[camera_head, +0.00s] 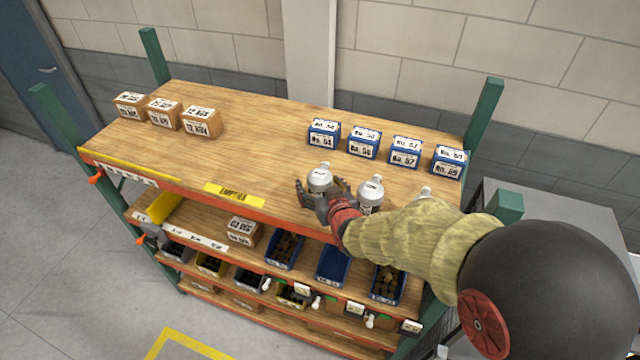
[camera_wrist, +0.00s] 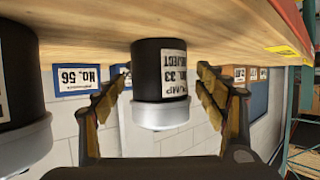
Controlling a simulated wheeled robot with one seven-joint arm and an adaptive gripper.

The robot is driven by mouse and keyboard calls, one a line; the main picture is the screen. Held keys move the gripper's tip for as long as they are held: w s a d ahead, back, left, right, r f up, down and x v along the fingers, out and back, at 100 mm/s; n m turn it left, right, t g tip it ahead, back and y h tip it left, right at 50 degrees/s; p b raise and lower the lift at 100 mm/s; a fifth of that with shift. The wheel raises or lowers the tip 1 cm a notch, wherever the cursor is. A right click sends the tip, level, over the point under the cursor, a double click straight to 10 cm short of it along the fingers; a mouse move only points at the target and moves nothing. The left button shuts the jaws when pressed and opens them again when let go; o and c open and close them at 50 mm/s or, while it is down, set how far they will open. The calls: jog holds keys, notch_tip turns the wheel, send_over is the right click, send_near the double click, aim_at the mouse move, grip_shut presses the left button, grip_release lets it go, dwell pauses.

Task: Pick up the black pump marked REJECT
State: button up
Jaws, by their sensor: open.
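The black pump marked REJECT (camera_wrist: 160,70) shows in the wrist view, which looks upside down. It has a pale silver cap and a white label reading "PUMP NO. 33 REJECT". In the head view its silver top (camera_head: 320,176) shows near the front edge of the rack's top shelf. My gripper (camera_wrist: 161,85) is open, with one finger on each side of the pump and visible gaps between. In the head view my gripper (camera_head: 321,192) is at this pump, and my arm hides part of its body.
A similar pump (camera_head: 370,188) stands close on the right, and shows large at the left of the wrist view (camera_wrist: 15,90). Another pale top (camera_head: 425,191) is partly hidden by my arm. Blue boxes (camera_head: 364,143) stand behind. The wooden top shelf (camera_head: 250,140) is clear at centre-left.

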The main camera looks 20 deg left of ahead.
jog(key=shift+c, duration=0.3)
jog(key=c, duration=1.8)
jog(key=shift+o, duration=0.2)
jog(key=shift+r, duration=0.1)
